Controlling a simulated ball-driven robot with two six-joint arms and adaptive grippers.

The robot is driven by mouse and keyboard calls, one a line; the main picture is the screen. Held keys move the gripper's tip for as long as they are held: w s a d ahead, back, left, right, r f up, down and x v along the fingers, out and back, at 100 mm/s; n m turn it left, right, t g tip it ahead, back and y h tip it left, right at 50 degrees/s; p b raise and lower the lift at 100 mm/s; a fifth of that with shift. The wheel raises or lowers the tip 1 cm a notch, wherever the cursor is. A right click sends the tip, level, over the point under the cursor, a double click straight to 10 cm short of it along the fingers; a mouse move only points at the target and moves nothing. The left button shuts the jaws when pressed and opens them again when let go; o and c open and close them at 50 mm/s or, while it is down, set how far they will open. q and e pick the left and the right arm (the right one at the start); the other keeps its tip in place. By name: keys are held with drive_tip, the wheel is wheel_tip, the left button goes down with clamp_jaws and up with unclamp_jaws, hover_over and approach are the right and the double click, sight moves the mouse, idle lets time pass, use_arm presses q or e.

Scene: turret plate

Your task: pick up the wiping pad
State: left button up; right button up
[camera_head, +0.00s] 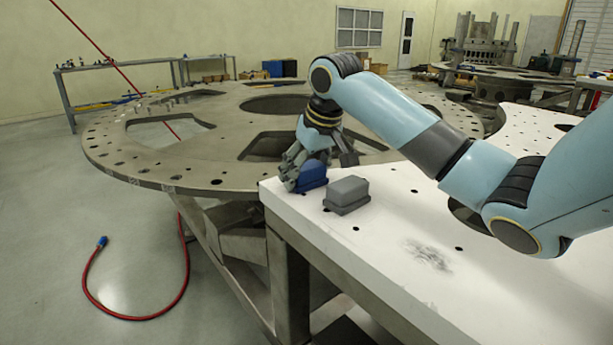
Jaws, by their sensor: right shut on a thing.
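A blue block-like pad (313,177), which I take for the wiping pad, is at the near left corner of the white table. My right gripper (301,172) reaches down over it from above and is shut on it. The fingers hide part of the pad. I cannot tell whether the pad touches the table or is lifted. A grey block with a flared base (347,194) sits on the table just right of the pad, apart from the gripper fingers. My left gripper is not in view.
The white table top (390,222) has several small holes and a dark grey smudge (428,255). A large round metal plate (150,160) with cut-outs lies behind and left. A red hose (135,318) lies on the floor. The table's front area is clear.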

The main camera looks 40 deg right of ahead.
sight(309, 166)
drive_tip(key=shift+c, duration=1.1)
drive_tip(key=shift+r, duration=0.55)
drive_tip(key=r, duration=0.3)
drive_tip(key=shift+s+d+r, duration=0.15)
drive_tip(key=shift+s+r, duration=0.05)
drive_tip(key=shift+r, duration=0.05)
drive_tip(key=s+r, duration=0.2)
drive_tip(key=s, duration=0.1)
drive_tip(key=s+d+r+p, duration=0.1)
drive_tip(key=s, duration=0.2)
drive_tip(key=s+r+p, duration=0.1)
drive_tip(key=s+r, duration=0.1)
drive_tip(key=s, duration=0.1)
drive_tip(key=shift+s+d+r, duration=0.2)
drive_tip(key=shift+s+r, duration=0.05)
drive_tip(key=shift+r, duration=0.1)
drive_tip(key=shift+s+d+r+p, duration=0.15)
drive_tip(key=shift+s+r+p, duration=0.15)
drive_tip(key=shift+s+p, duration=0.25)
drive_tip(key=shift+s+a+r+p, duration=0.1)
drive_tip(key=shift+s+a+p, duration=0.15)
drive_tip(key=shift+p, duration=0.2)
